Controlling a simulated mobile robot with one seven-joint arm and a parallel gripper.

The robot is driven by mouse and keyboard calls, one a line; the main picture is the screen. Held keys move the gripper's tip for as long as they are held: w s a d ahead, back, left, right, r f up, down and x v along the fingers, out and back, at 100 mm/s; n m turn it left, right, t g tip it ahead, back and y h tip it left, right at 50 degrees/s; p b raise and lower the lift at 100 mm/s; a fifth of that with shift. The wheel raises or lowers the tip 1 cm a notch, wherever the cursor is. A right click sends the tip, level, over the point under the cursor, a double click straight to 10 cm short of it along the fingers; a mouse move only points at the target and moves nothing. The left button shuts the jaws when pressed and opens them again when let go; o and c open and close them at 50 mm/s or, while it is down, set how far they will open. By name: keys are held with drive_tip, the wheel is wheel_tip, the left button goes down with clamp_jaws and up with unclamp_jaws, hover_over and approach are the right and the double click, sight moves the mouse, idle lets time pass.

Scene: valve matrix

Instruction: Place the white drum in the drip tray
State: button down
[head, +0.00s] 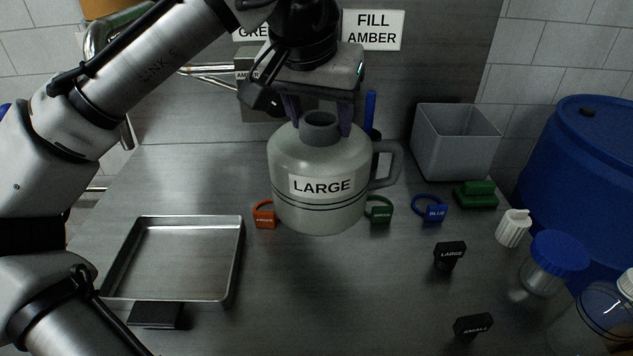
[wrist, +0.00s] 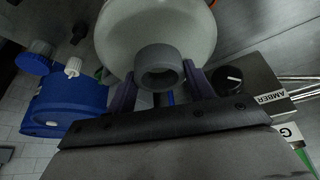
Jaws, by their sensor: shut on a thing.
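The white drum (head: 318,210), labelled LARGE, is upright in the middle of the head view, with a grey neck and a grey side handle. My gripper (head: 318,118) is above it, its two fingers shut on the drum's neck from either side. In the wrist view the neck (wrist: 160,68) sits between my gripper's fingers (wrist: 164,88). I cannot tell for sure whether the drum's base touches the bench. The drip tray (head: 236,275), a shallow metal tray, lies empty at the left of the bench.
Orange (head: 265,216), green (head: 380,211) and blue (head: 432,211) ring tags lie near the drum. A grey bin (head: 455,145) stands at the back right. Black LARGE (head: 450,254) and SMALL (head: 473,327) tags and a blue-lidded jar (head: 545,265) are at right.

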wheel_tip(320, 180, down, 11)
drive_tip(key=shift+f, duration=0.1)
idle(0.4)
drive_tip(key=shift+f, duration=0.1)
drive_tip(key=c, duration=0.6)
unclamp_jaws()
